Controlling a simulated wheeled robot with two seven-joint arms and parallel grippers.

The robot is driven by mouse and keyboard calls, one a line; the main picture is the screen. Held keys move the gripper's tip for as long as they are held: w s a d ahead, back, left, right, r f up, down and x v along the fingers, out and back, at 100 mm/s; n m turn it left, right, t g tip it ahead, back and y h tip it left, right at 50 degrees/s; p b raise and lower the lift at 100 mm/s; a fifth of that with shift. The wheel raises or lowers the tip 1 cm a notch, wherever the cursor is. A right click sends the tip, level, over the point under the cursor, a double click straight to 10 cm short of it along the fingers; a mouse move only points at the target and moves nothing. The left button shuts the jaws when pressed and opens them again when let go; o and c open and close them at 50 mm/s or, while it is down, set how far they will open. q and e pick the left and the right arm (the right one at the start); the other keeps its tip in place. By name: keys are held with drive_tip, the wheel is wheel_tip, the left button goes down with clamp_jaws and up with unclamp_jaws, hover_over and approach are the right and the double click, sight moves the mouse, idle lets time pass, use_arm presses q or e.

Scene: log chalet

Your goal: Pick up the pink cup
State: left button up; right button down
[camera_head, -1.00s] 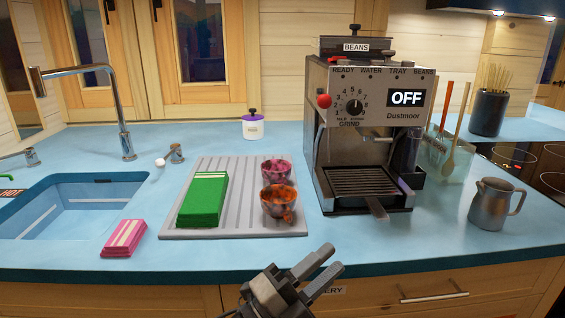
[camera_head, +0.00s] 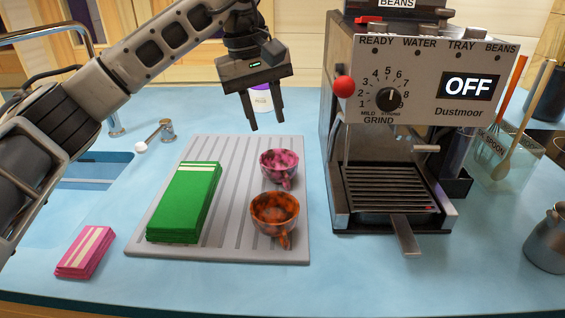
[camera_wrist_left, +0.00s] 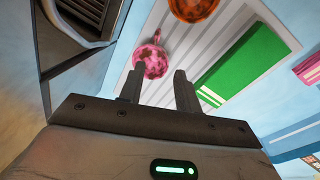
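The pink cup (camera_head: 279,167), mottled with dark spots, stands upright on the grey ribbed drying mat (camera_head: 152,226), behind an orange-brown cup (camera_head: 275,216). In the left wrist view the pink cup (camera_wrist_left: 151,62) shows just beyond the left fingers, a little left of the gap between them. My left gripper (camera_head: 266,127) points down with its fingers apart and empty, above and behind the pink cup, not touching it. The left gripper's fingers also show in the left wrist view (camera_wrist_left: 156,85). My right gripper is not in view.
A coffee machine (camera_head: 425,80) stands close to the right of the mat. Folded green cloths (camera_head: 183,205) lie on the mat's left side. A pink cloth stack (camera_head: 84,252) lies on the blue counter.

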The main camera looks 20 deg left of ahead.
use_arm(q)
hover_over(286, 185)
drive_tip(key=s+a, duration=0.1)
drive_tip(key=a, duration=0.1)
wheel_tip(286, 185, down, 9)
drive_tip(key=shift+w+d+f+p, duration=0.1)
drive_tip(key=shift+d+f+p, duration=0.2)
drive_tip(key=shift+f, duration=0.6)
drive_tip(key=shift+w+d+f+p, duration=0.15)
drive_tip(key=shift+d+f+p, duration=0.15)
drive_tip(key=shift+f, duration=0.65)
drive_tip(key=shift+w+d+f+p, duration=0.15)
drive_tip(key=shift+f+p, duration=0.25)
drive_tip(key=shift+f, duration=0.5)
clamp_jaws()
